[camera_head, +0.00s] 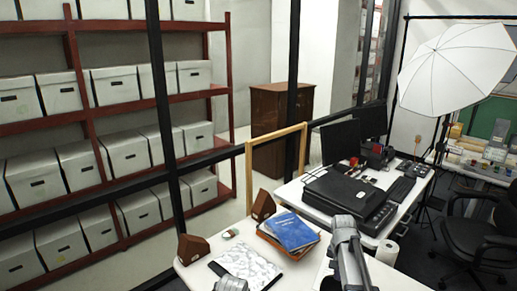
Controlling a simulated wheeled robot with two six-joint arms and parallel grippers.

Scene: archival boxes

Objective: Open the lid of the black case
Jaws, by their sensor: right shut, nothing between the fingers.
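A flat black case (341,189) lies on the white desk at the centre right, its lid down. My right arm comes up from the bottom edge, grey and upright in the picture. Its right gripper (343,223) is at the near side of the case in the picture, shut and empty; its fingertips are hard to make out. I cannot tell whether it touches the case. Only a small rounded grey part of my left arm shows at the bottom edge, and the left gripper is out of the picture.
Blue books (291,231), a marbled board (247,266) and brown wedge blocks (194,248) lie on the near white table. Monitors (341,141) and a keyboard (401,190) are around the case. A paper roll (387,252) stands at the near right. A black chair (478,235) is at the far right.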

